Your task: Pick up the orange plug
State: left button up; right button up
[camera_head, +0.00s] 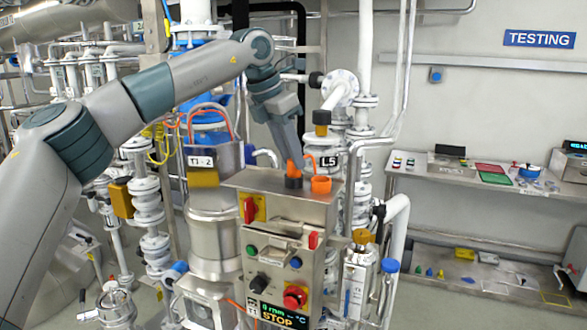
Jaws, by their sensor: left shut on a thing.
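The metal control box (285,207) stands in the middle of the head view. My left gripper (293,158) points down at its top from above and is shut on the orange plug (295,168). The plug shows just below the fingertips, directly above a black round socket (293,183) on the box top. I cannot tell whether the plug still touches this socket. An orange round fitting (321,184) sits to the right on the same top, with a thin orange cable behind it. My right gripper is out of view.
Pipes and valves crowd the space behind and left of the box. A tank labelled T1-2 (206,165) stands close on the left. A red button (295,297) and knobs are on the box front. A wall shelf (450,180) with small items is at the right.

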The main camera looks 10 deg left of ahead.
aim_at(291, 161)
pick_arm(q)
jog(key=shift+r, duration=0.1)
jog(key=shift+r+b, duration=0.5)
jog(key=shift+r, duration=0.25)
notch_tip(291, 161, up, 2)
jog(key=shift+r+b, duration=0.1)
jog(key=shift+b, duration=0.3)
jog(key=s+d+r+b, duration=0.4)
jog(key=s+d+r, duration=0.3)
jog(key=s+d, duration=0.1)
jog(key=shift+s+b, duration=0.15)
jog(key=shift+b, duration=0.15)
